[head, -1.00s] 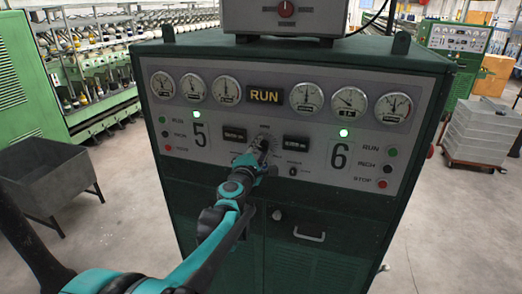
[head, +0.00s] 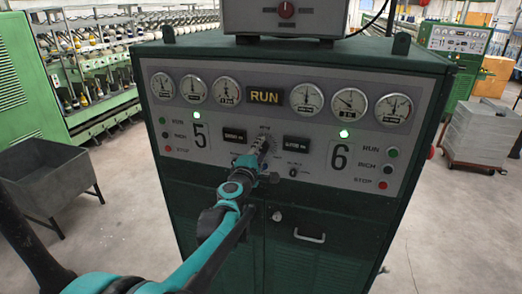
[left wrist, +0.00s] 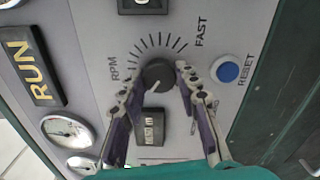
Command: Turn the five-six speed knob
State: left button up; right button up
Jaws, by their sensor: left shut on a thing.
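The dark round speed knob (left wrist: 158,74) sits on the grey panel (head: 225,165) between the sections marked 5 and 6. In the left wrist view it lies inside an arc of tick marks, near the words RPM and FAST, with a light pointer line on its face. My left gripper (head: 264,143) is shut on the knob, with one finger on either side of it. In the head view the gripper hides most of the knob. My right gripper is not in view.
A blue RESET button (left wrist: 227,71) sits close beside the fingers. Dark displays (head: 297,143) flank the knob, with round gauges (head: 307,97) and a RUN sign (head: 265,96) above. A cabinet handle (head: 309,236) sticks out below. A grey bin (head: 45,185) stands at left.

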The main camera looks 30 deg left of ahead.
pick_arm(q)
jog(key=o, duration=1.2)
jog(key=shift+c, duration=0.2)
jog(key=v, duration=1.2)
jog(key=shift+d, duration=0.1)
jog(key=s+d+f+m+g+h+b, duration=0.25)
jog(key=d+f+m+b, duration=0.25)
jog(key=d+f+m, duration=0.3)
jog(key=s+d+f+m+g+h+b, duration=0.1)
jog(key=d+f+m+h+b, duration=0.35)
jog(key=d+f, duration=0.5)
jog(key=s+f+m+g+y+b, duration=0.1)
jog(key=s+f+m+g+b, duration=0.2)
jog(key=f, duration=0.8)
jog(key=s+d+f+m+g+y+b, duration=0.1)
jog(key=s+f+m+g+b, duration=0.3)
jog(key=s+f, duration=0.6)
jog(key=m+y+b, duration=0.1)
jog(key=m+b, duration=0.1)
jog(key=m, duration=0.1)
jog(key=shift+s+d+f+m+b, duration=0.15)
jog(key=shift+s+f+m+b, duration=0.15)
jog(key=shift+f+m+b, duration=0.1)
